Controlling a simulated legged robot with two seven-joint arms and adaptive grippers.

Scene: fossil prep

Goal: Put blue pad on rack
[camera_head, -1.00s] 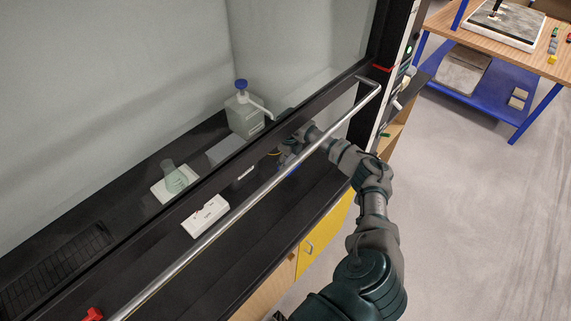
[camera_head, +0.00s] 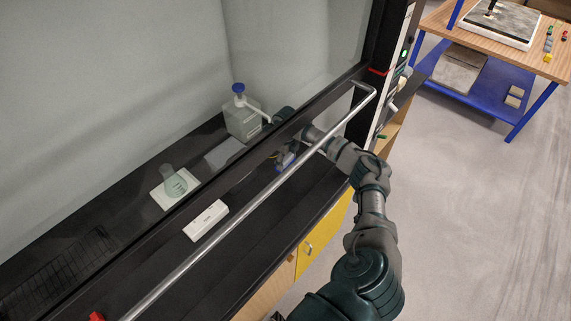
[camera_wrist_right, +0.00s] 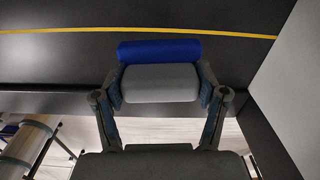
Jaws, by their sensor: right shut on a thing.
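My right gripper (camera_head: 287,158) reaches under the raised sash into the dark fume hood. In the right wrist view it (camera_wrist_right: 161,84) is shut on the blue pad (camera_wrist_right: 160,51), a rounded block with a blue far part and a grey near part between the fingers. In the head view, the pad is only a small blue patch, mostly hidden by the hand. A dark slatted grid (camera_head: 62,270), possibly the rack, lies at the left of the hood floor. My left gripper is out of view.
A blue-topped bottle (camera_head: 242,116), a grey slab (camera_head: 225,154), a flask (camera_head: 174,182) on a white plate and a white box (camera_head: 205,220) stand along the hood. A metal handle bar (camera_head: 240,220) crosses the front. A yellow line (camera_wrist_right: 60,31) marks the hood floor.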

